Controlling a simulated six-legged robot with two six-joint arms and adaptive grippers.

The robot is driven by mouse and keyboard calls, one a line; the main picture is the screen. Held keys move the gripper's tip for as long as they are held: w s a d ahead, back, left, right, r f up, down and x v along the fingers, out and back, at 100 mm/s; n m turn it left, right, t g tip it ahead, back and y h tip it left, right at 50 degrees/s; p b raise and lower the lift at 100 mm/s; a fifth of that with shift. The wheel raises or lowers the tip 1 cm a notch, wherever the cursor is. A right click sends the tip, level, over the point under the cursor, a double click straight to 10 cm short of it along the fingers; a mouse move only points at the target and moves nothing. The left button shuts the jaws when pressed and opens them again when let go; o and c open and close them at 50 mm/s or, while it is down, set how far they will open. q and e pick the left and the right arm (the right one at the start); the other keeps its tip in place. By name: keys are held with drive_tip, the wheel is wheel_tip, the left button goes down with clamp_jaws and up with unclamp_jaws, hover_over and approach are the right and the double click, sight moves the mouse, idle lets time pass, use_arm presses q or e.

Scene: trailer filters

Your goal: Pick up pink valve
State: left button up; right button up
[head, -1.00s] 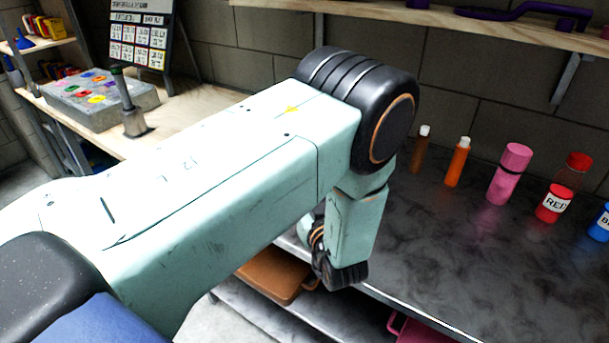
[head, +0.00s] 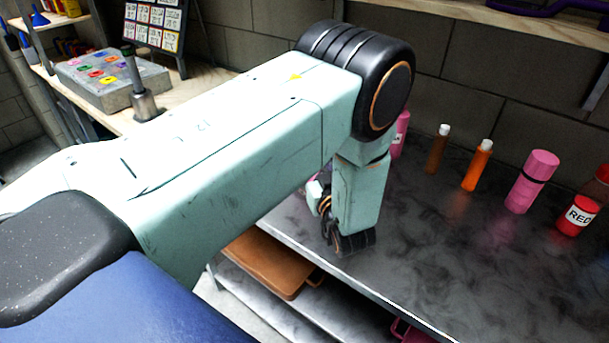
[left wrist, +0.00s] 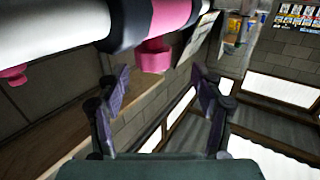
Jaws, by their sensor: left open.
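In the left wrist view a thick white cylinder (left wrist: 50,28) with black bands and a pink section (left wrist: 171,14) crosses the upper left, close to the camera. A pink knob (left wrist: 153,57) sticks out below it, apparently part of the pink valve. My left gripper (left wrist: 163,82) is open, its two fingers either side of and below the knob, with nothing between them that I can make out. In the head view my left arm covers most of this spot; only a small pink and white bit (head: 314,187) shows beside my wrist. My right gripper is not in view.
On the dark table (head: 450,250) stand a pink bottle (head: 531,182), an orange bottle (head: 477,166), a brown bottle (head: 437,150) and a red labelled jar (head: 578,215). A brown case (head: 270,262) lies on the shelf below. The table's front is clear.

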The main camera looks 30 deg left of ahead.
use_arm(q)
drive_tip(key=w+a, duration=0.2)
drive_tip(key=w, duration=0.1)
drive_tip(key=shift+w+f, duration=0.2)
drive_tip(key=shift+f, duration=0.2)
drive_tip(key=shift+a+r, duration=0.1)
drive_tip(key=shift+a, duration=0.2)
drive_tip(key=shift+s+a+r, duration=0.2)
drive_tip(key=shift+s+a, duration=0.1)
drive_tip(key=shift+s, duration=0.15)
drive_tip(key=shift+w+d+f, duration=0.2)
drive_tip(key=shift+w+d, duration=0.1)
drive_tip(key=shift+w, duration=0.2)
drive_tip(key=c, duration=0.3)
drive_tip(key=shift+c, duration=0.8)
drive_tip(key=shift+s+a+r, duration=0.15)
drive_tip(key=shift+s+a, duration=0.1)
drive_tip(key=shift+s, duration=0.1)
drive_tip(key=c, duration=0.5)
drive_tip(key=shift+w+d, duration=0.2)
drive_tip(key=shift+w, duration=0.15)
drive_tip(key=c, duration=0.4)
drive_tip(key=shift+s+a, duration=0.1)
drive_tip(key=shift+s, duration=0.1)
clamp_jaws()
